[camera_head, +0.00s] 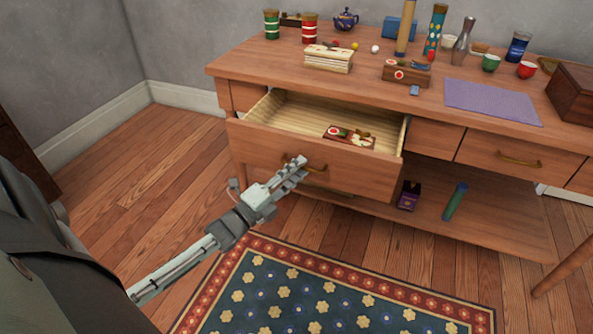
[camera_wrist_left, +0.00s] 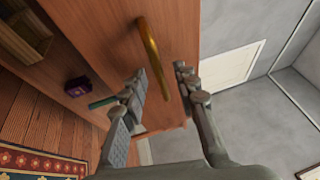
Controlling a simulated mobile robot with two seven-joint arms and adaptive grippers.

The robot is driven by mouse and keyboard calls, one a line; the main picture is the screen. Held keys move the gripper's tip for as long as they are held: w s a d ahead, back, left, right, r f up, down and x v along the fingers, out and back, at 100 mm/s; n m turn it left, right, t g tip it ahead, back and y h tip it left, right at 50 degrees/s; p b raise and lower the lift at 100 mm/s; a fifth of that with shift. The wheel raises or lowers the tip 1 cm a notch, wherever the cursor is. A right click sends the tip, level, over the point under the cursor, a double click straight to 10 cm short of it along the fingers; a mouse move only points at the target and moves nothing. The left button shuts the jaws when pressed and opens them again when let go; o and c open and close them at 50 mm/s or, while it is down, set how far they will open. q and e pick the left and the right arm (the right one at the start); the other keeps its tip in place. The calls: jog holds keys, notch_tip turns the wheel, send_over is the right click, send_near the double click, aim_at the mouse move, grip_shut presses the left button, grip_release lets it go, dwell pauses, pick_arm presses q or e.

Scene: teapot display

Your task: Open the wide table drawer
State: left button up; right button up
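The wide wooden table drawer (camera_head: 255,137) is pulled well out from the table, and its pale inside shows. A small decorated red-brown item (camera_head: 350,138) lies in it. The curved brass handle (camera_head: 316,167) is on the drawer front, and it also shows in the left wrist view (camera_wrist_left: 149,45). My left gripper (camera_head: 299,164) is at this handle. In the left wrist view its fingers (camera_wrist_left: 162,83) are apart, with the lower part of the handle in the gap between them. I cannot tell whether they touch it. My right gripper is not in view.
The tabletop holds tins, a teapot (camera_head: 345,19), cups, a purple cloth (camera_head: 491,101) and a wooden box (camera_head: 574,93). A closed drawer (camera_head: 519,151) is at right. A purple box (camera_head: 409,195) stands on the lower shelf. A patterned rug (camera_head: 330,290) covers the floor in front.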

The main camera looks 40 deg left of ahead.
pick_arm(q)
jog(key=v, duration=1.2)
dwell(0.3)
notch_tip(320, 180, down, 13)
jog(key=d+n+g+y, duration=0.35)
jog(key=n+g, duration=0.35)
jog(key=n, duration=0.3)
jog(key=s+d+f+n+g, duration=0.3)
jog(key=s+n+g, duration=0.1)
jog(key=s+g, duration=0.1)
jog(key=s+d+f+n+g, duration=0.4)
jog(key=s+n, duration=0.1)
jog(key=s, duration=0.2)
jog(key=shift+s+f+g+y, duration=0.15)
jog(key=shift+f+g+y, duration=0.15)
jog(key=shift+g+y, duration=0.15)
